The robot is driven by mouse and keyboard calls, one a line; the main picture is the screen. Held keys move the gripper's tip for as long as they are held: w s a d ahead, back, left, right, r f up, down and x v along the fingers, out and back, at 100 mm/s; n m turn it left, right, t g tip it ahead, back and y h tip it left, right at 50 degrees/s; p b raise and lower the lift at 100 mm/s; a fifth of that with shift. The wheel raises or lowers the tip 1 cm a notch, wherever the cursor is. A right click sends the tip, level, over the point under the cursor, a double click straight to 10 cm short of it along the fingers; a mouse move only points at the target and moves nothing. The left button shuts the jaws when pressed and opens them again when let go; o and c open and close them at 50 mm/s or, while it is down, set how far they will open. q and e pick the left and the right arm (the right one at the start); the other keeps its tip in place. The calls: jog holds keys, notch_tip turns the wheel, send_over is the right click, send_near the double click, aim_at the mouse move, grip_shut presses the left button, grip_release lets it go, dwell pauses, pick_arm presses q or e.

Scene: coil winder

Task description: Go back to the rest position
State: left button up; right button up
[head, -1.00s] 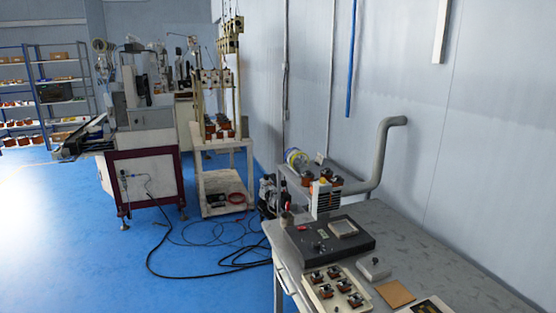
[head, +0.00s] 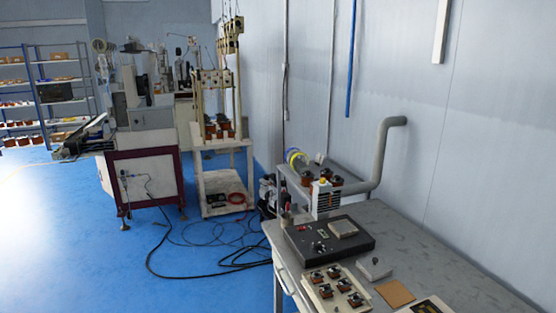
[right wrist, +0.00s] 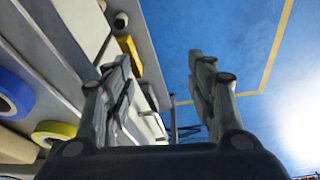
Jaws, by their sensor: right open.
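My right gripper (right wrist: 160,85) shows in the right wrist view with its two fingers spread apart and nothing between them. Blue floor lies beyond the fingers, and a grey shelf-like structure is to their left. My left gripper is not in view, and neither arm shows in the head view.
A grey table (head: 430,250) at the right holds a dark control box (head: 325,245) and a tray of coils (head: 335,290). The winding machine (head: 145,140) and a white rack (head: 222,185) stand further back. Cables (head: 200,245) lie on the floor. Blue floor (head: 60,225) at left is clear.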

jog(key=s+f+g, duration=0.1)
jog(key=s+f, duration=0.1)
jog(key=f, duration=1)
jog(key=s+f, duration=0.3)
jog(key=f, duration=0.9)
jog(key=s+d+f+g, duration=0.1)
jog(key=s+d+f, duration=0.2)
jog(key=s+f, duration=0.9)
jog(key=s, duration=0.3)
jog(key=shift+f, duration=0.2)
